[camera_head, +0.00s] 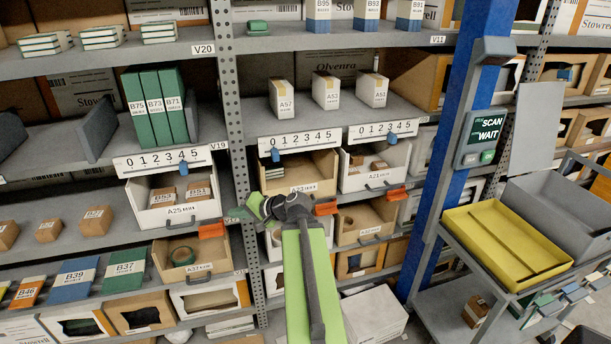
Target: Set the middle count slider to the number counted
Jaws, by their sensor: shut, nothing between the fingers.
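The middle count slider is a white strip numbered 0 to 5 (300,140) on the shelf edge. Its blue tab (275,155) hangs below the 0. My wrist and green forearm cover part of the bins below.
The left slider strip (165,162) has its tab near 4, above white bin A25 (175,216). The right strip (383,130) has its tab near 3, above white bin A21 (375,182). Orange clips (326,207) jut out below. A blue post and yellow tray (505,245) stand right.

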